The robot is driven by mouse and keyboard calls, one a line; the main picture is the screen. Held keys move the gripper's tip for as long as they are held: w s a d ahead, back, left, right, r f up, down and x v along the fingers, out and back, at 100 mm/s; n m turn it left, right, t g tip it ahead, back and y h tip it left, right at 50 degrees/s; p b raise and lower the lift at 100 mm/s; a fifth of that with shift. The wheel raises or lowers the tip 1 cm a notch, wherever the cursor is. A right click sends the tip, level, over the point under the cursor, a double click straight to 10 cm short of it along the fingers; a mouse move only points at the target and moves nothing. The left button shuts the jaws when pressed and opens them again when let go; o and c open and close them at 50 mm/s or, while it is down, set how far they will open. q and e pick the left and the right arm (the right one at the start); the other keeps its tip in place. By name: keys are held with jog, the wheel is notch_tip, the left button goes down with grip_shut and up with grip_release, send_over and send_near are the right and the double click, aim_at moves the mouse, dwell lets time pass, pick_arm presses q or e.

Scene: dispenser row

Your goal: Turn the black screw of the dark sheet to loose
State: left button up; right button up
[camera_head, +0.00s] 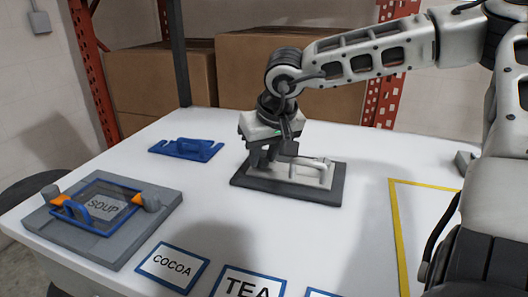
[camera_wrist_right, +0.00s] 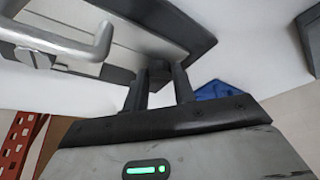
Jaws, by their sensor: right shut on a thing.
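The dark sheet (camera_head: 328,192) lies flat on the white table, with a pale panel and a light bar handle on it. It also shows in the right wrist view (camera_wrist_right: 190,28) as a dark rim. My right gripper (camera_head: 264,160) points down over its left back part. In the right wrist view, my right gripper (camera_wrist_right: 158,82) is shut on a small dark knob (camera_wrist_right: 160,70), apparently the black screw, at the sheet's edge. The gripper hides the screw in the head view, and its turn angle cannot be told. My left gripper is not in view.
A blue handled piece (camera_head: 187,149) lies behind left of the sheet. A grey plate (camera_head: 150,228) with a SOUP label and two orange-marked knobs stands at left. COCOA (camera_head: 171,267) and TEA (camera_head: 248,284) cards lie in front. A yellow outline (camera_head: 401,240) is at right.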

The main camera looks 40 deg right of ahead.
jog(key=shift+s+f, duration=0.25)
jog(key=shift+f, duration=0.1)
jog(key=o, duration=1)
jog(key=shift+w+r, duration=0.1)
jog(key=shift+r, duration=0.1)
jog(key=p+v, duration=0.2)
jog(key=v, duration=1.4)
jog(key=shift+w, duration=0.15)
